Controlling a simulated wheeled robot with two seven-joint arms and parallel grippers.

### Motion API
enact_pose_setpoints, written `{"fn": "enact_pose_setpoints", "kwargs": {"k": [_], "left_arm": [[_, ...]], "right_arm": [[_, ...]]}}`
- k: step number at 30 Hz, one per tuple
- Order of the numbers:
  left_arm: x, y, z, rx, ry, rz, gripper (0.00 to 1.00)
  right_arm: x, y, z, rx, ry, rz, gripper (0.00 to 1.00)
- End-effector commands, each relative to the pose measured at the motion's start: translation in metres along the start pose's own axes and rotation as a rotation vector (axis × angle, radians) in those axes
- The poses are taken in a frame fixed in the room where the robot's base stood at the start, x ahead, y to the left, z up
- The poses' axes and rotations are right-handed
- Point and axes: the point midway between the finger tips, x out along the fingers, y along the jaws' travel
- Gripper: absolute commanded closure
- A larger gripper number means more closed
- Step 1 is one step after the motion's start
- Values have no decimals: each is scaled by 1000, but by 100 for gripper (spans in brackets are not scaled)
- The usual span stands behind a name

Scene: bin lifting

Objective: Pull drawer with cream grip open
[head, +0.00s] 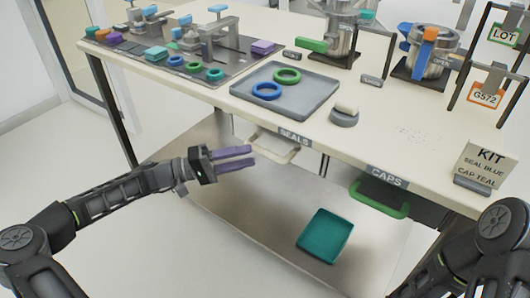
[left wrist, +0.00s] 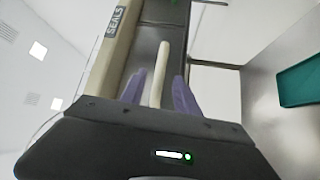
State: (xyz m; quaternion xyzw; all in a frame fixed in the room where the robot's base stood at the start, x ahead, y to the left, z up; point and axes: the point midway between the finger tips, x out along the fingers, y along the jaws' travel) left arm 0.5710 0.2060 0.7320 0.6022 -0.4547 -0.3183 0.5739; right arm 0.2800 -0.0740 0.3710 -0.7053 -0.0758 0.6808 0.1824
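The cream grip (head: 283,159) is a loop under the table edge, below the SEALS label (head: 293,138). Its drawer front is mostly hidden under the tabletop, and the drawer looks shut. My left gripper (head: 252,154) has purple fingers and is at the left end of the grip. In the left wrist view the cream grip bar (left wrist: 161,70) runs between the two open fingers (left wrist: 159,80), with a visible gap on each side. My right arm shows at the lower right, but its gripper is out of view.
A green grip (head: 380,203) hangs under the CAPS label (head: 387,176) to the right. A teal bin (head: 325,236) stands on the lower shelf. The tabletop (head: 385,110) carries a grey tray (head: 300,107) with green and blue rings.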

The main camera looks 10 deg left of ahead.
Motion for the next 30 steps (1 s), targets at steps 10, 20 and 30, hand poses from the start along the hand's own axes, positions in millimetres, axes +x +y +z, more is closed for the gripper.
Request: {"fn": "enact_pose_setpoints", "kwargs": {"k": [10, 20, 30], "left_arm": [[52, -1, 1, -1, -2, 0, 62], [61, 0, 0, -1, -1, 0, 62], [60, 0, 0, -1, -1, 0, 85]], "right_arm": [[7, 2, 0, 1, 0, 0, 64], [7, 3, 0, 1, 0, 0, 64], [7, 3, 0, 1, 0, 0, 64]]}}
